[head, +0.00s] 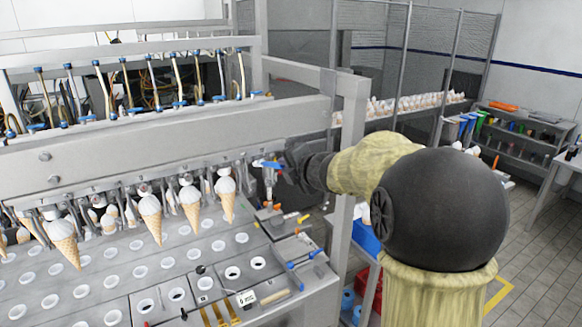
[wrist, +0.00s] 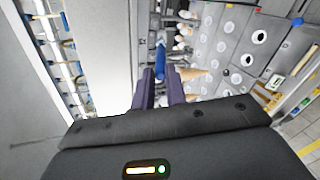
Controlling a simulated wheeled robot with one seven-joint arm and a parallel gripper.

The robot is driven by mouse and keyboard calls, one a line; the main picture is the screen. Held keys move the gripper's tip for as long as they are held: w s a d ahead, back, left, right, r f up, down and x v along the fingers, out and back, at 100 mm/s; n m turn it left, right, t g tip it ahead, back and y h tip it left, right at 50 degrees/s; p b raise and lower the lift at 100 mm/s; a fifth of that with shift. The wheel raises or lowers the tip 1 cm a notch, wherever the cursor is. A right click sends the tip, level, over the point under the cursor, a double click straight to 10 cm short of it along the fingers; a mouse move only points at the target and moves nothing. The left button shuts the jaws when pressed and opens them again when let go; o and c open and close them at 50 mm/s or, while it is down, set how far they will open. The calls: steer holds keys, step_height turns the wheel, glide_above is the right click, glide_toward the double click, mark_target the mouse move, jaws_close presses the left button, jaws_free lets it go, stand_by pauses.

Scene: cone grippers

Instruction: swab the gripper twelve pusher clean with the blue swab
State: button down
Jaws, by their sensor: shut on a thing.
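My gripper (head: 286,163) is at the right end of the row of cone grippers, under the machine's long beam. Its two dark purple fingers (wrist: 162,84) are shut on the blue swab (wrist: 160,60), which points away from my palm. In the head view a small blue piece of the swab (head: 268,164) shows at the fingertips. It is beside a metal cone gripper (head: 269,182) with no cone in it, at the row's right end. No number can be read, so I cannot tell if this is gripper twelve. The pusher and any contact with the swab are too small to make out.
Several cones (head: 190,205) hang in the row to the left. Below is a plate (head: 150,262) with round holes. Loose tools, including a blue-handled one (head: 304,257), lie at its right end. A grey upright post (head: 345,190) stands close to my arm.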

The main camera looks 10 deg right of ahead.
steer(key=shift+a, duration=0.25)
steer(key=shift+w+d+p, duration=0.15)
steer(key=shift+d+p, duration=0.15)
steer(key=shift+d, duration=0.45)
steer(key=shift+s+a+b, duration=0.2)
steer(key=shift+a+b, duration=0.1)
steer(key=shift+a, duration=0.45)
